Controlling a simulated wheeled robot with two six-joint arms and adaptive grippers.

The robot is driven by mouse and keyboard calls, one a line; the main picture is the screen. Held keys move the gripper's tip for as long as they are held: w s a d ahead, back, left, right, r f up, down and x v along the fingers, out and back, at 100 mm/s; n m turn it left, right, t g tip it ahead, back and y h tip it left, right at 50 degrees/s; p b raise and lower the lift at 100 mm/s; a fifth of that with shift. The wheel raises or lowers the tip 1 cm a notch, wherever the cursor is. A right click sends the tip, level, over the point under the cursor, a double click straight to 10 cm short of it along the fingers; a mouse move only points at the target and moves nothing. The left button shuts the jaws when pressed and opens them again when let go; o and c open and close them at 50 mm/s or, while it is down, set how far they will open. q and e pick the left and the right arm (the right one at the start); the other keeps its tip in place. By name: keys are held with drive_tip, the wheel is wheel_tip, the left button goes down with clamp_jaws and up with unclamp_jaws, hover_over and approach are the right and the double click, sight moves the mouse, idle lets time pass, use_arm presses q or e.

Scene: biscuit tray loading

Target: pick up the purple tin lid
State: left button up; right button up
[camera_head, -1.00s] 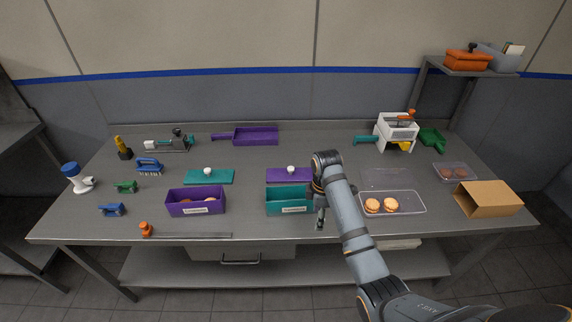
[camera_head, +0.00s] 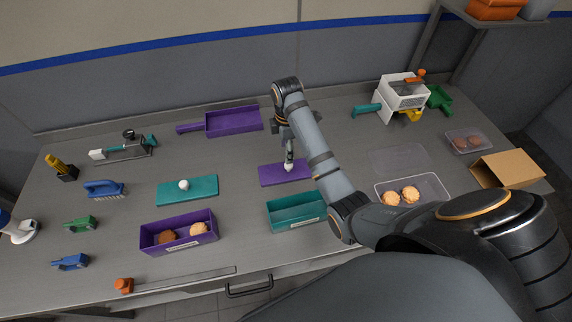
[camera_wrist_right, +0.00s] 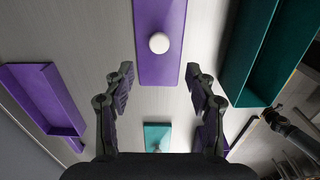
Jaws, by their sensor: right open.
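The purple tin lid (camera_head: 272,175) lies flat on the table behind the open teal tin (camera_head: 296,210). Its round white knob (camera_head: 289,167) sits on top. My right gripper (camera_head: 288,158) points down over the lid, close to the knob. In the right wrist view the lid (camera_wrist_right: 160,70) runs up from between the fingers, and the knob (camera_wrist_right: 159,43) shows just beyond the fingertips. The right gripper (camera_wrist_right: 160,78) is open and empty, its fingers spread wider than the lid. The left gripper is not in view.
A teal lid (camera_head: 203,190) and a purple tin with biscuits (camera_head: 150,246) are at left. A purple scoop (camera_head: 214,124) lies behind. A clear tray (camera_head: 435,183) with biscuits and a cardboard box (camera_head: 505,170) are at right.

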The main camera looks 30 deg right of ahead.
sight(289, 165)
wheel_tip(289, 165, down, 3)
drive_tip(key=shift+f, duration=0.1)
drive_tip(key=shift+d+f+p, duration=0.2)
drive_tip(key=shift+f+p, duration=0.35)
drive_tip(key=shift+f, duration=0.7)
drive_tip(key=f, duration=0.3)
drive_tip(key=shift+d+f, duration=0.2)
drive_tip(key=shift+f, duration=0.3)
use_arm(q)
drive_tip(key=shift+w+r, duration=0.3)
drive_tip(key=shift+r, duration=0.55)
use_arm(e)
clamp_jaws()
